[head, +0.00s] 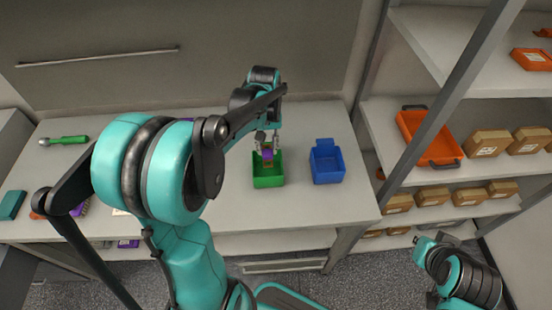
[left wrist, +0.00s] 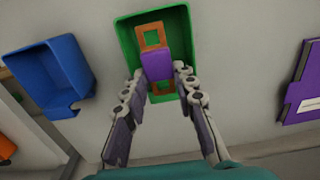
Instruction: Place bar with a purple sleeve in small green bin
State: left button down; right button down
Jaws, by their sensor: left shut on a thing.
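The bar with a purple sleeve (left wrist: 156,66) has orange ends with square holes. In the left wrist view it lines up with the small green bin (left wrist: 128,38), over or inside its opening; its exact height is unclear. My left gripper (head: 268,148) is shut on the bar, its fingers on either side of the sleeve. In the head view the bar (head: 267,154) shows between the fingers at the back of the green bin (head: 268,182). Part of my right arm shows at the lower right, but its jaws are not clear.
A blue bin (head: 327,164) stands just right of the green one on the white table (head: 345,205). A green-handled tool (head: 66,140) lies at the far left. Shelving at the right holds cardboard boxes (head: 490,143) and an orange tray (head: 427,138). A purple item (left wrist: 303,90) lies at the wrist view's right edge.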

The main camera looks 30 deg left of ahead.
pick_arm(q)
jog(key=b, duration=0.2)
send_over(268, 171)
notch_tip(268, 171, down, 5)
jog(key=shift+a+r, duration=0.1)
jog(key=shift+w+f+b, duration=0.1)
jog(key=shift+f+b, duration=0.3)
jog(key=shift+f, duration=1.9)
jog(key=shift+f, duration=0.15)
jog(key=c, duration=1.6)
grip_release()
jog(key=shift+o, duration=0.6)
